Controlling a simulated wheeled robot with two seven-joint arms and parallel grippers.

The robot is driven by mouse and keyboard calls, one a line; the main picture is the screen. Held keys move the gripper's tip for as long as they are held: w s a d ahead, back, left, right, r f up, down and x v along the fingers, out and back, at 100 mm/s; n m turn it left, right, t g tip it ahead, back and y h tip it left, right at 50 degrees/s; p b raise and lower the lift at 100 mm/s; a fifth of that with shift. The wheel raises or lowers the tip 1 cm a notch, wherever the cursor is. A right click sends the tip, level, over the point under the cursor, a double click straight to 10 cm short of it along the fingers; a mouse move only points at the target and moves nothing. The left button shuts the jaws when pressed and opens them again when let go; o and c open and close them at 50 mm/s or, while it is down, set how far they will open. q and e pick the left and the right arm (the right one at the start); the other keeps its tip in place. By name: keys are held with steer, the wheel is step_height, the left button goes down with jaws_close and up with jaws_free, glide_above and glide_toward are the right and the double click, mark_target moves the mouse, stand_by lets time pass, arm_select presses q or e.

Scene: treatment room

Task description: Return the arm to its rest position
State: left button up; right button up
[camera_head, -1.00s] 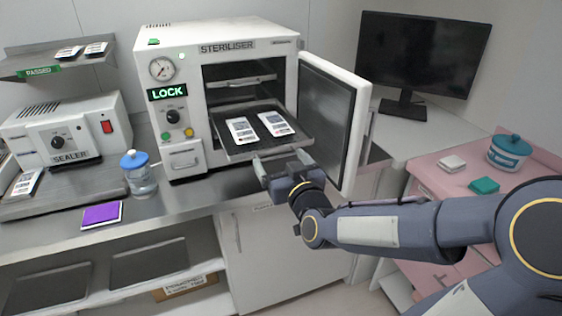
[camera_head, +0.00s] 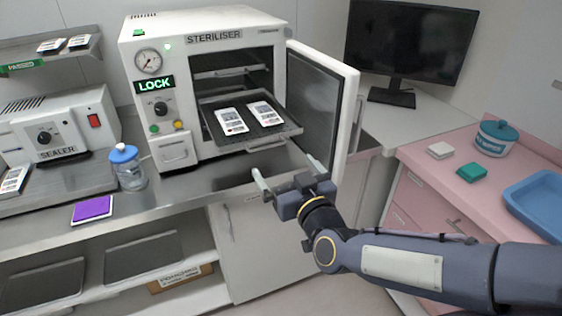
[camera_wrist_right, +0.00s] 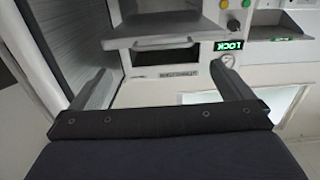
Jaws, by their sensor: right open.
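My right gripper (camera_head: 289,180) is open and empty in front of the steriliser, below and to the right of its pulled-out tray. Its two fingers also show apart in the right wrist view (camera_wrist_right: 165,90). The white steriliser (camera_head: 215,50) has its door (camera_head: 340,110) swung open to the right. Its dark tray (camera_head: 283,134) sticks out of the chamber with two white pouches, a left one (camera_head: 231,121) and a right one (camera_head: 265,113), lying on it. The gripper is apart from the tray. My left gripper is not in view.
A sealer (camera_head: 60,125), a blue-lidded jar (camera_head: 127,168) and a purple pad (camera_head: 92,209) stand on the steel counter at left. A monitor (camera_head: 405,45) stands behind the door. A pink cabinet (camera_head: 425,200) at right carries a blue tray (camera_head: 540,203) and a teal-lidded tub (camera_head: 494,138).

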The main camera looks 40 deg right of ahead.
steer(key=shift+s, duration=0.1)
stand_by(0.5)
steer(key=s+a+f+g+y+p, duration=0.1)
steer(key=s+a+f+g+y, duration=0.2)
steer(key=s+a+g, duration=0.3)
steer(key=s+a+f+n+g+y+p, duration=0.1)
steer(key=s+a+f+g+y, duration=0.3)
steer(key=s, duration=0.4)
steer(key=shift+s+a+g+y+p, duration=0.2)
steer(key=shift+a+g+y+p, duration=0.4)
steer(key=shift+a+g, duration=0.3)
